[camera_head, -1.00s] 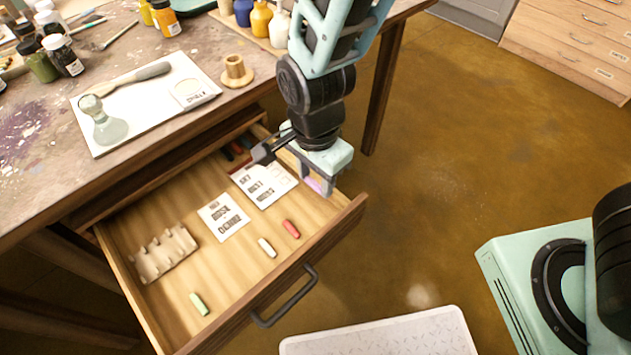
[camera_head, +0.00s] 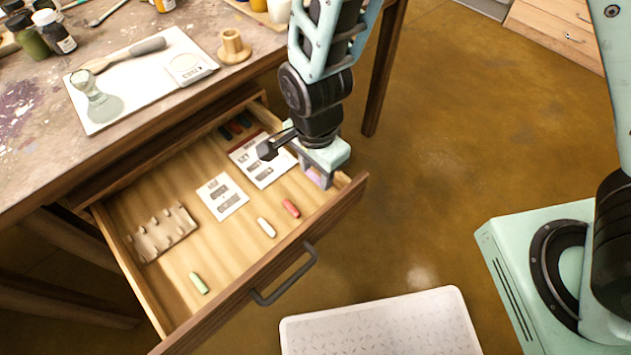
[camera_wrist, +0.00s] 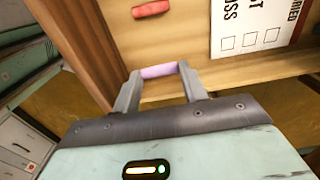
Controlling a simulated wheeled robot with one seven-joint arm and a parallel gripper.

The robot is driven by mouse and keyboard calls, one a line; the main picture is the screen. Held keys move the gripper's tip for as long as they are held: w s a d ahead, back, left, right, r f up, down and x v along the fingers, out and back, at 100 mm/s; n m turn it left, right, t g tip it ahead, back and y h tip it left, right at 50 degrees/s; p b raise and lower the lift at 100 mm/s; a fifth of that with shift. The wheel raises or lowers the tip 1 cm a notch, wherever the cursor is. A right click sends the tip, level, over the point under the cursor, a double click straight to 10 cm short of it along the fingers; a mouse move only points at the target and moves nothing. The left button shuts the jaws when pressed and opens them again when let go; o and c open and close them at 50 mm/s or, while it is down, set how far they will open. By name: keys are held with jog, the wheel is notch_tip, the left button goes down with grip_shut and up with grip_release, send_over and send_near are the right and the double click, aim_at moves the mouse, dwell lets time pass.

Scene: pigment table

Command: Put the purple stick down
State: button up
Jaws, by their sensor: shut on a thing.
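My gripper (camera_head: 315,178) is at the right end of the open drawer (camera_head: 160,290). It is shut on the purple stick (camera_wrist: 159,71), which lies crosswise between the two fingertips in the wrist view. In the head view the stick shows as a small purple patch (camera_head: 313,175) by the fingers. It is near the drawer's right front corner; I cannot tell its exact height over the drawer floor. A red stick (camera_head: 291,208), a white stick (camera_head: 266,227) and a green stick (camera_head: 198,283) lie on the drawer floor. The red stick also shows in the wrist view (camera_wrist: 151,9).
Two printed cards (camera_head: 222,196) (camera_head: 263,160) and a notched wooden rack (camera_head: 163,233) lie in the drawer. Dark sticks (camera_head: 236,126) lie at its back. The table (camera_head: 45,165) stands above, with a white board (camera_head: 150,98) on it. The drawer floor around the green stick is clear.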

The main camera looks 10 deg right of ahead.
aim_at(316, 176)
jog(key=shift+f+b, duration=0.55)
jog(key=shift+f, duration=1.65)
jog(key=shift+f, duration=0.15)
jog(key=o, duration=0.6)
jog(key=shift+o, duration=0.2)
